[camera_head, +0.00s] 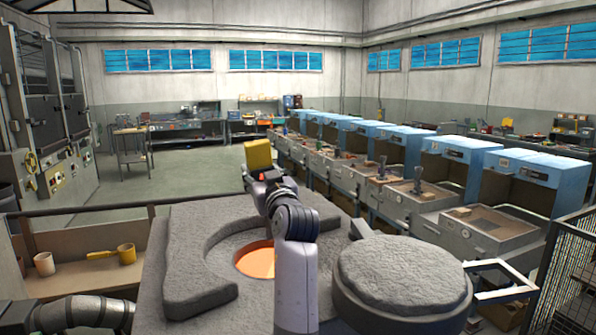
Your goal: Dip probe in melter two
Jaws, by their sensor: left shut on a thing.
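A grey, rough-topped melter (190,262) fills the lower middle of the head view. Its round opening shows an orange glow (256,263) inside, partly hidden by my arm. A round grey lid (403,275) lies to the right of the opening. My left gripper (264,176) is above the far side of the melter, shut on a yellow block-like thing (258,154) that stands up from the jaws. I cannot tell whether this is the probe. Any part of it below the gripper is hidden. My right gripper is not in view.
A wooden shelf (75,275) at left holds a yellow-handled cup (126,254) and a pale cup (44,264). A dark rail (100,208) runs behind it. Blue-hooded stations (460,160) line the right. A mesh guard (575,265) stands at lower right. The floor (195,178) beyond is clear.

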